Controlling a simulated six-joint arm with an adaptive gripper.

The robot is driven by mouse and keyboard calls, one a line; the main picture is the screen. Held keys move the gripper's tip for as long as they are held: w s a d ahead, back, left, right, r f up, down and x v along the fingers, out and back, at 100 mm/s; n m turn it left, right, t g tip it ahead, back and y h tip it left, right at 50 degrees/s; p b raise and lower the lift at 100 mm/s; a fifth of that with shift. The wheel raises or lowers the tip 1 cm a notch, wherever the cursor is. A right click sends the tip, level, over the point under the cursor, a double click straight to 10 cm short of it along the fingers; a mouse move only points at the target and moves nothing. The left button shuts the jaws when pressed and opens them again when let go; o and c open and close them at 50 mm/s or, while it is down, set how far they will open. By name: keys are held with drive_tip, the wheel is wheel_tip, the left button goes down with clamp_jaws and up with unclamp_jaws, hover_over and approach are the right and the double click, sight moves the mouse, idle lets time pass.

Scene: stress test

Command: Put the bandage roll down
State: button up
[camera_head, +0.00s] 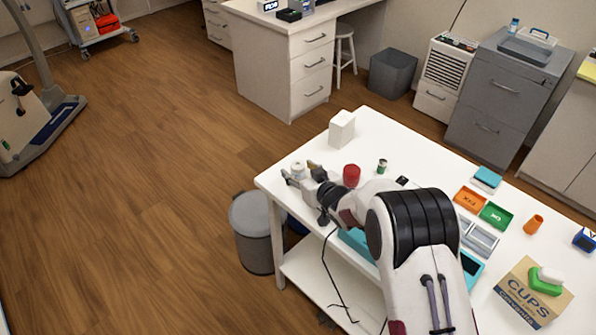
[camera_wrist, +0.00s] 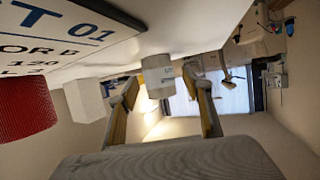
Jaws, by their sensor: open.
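The bandage roll (camera_head: 298,170) is a short white cylinder near the far left corner of the white table (camera_head: 372,124). In the wrist view, which shows the table surface at the top, the roll (camera_wrist: 158,75) appears upright against the table. My gripper (camera_head: 299,175) is open, with its fingers on either side of the roll. In the wrist view, gaps show between the roll and both fingertips of the gripper (camera_wrist: 160,84). Whether either finger touches it lower down cannot be told.
A red cylinder (camera_head: 351,176) stands close right of my gripper, with a small green can (camera_head: 382,166) beyond. A white box (camera_head: 342,128) stands at the back edge. Trays, including a green one (camera_head: 496,216), lie right. A grey bin (camera_head: 254,228) stands on the floor beside the table.

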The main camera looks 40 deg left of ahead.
sight(298, 164)
drive_tip(key=shift+w+a+f, duration=0.2)
drive_tip(key=shift+a+f, duration=0.05)
drive_tip(key=shift+a, duration=0.35)
drive_tip(key=c, duration=1.2)
drive_tip(key=shift+o, duration=0.2)
drive_tip(key=shift+r, duration=0.15)
drive_tip(key=shift+r, duration=4.85)
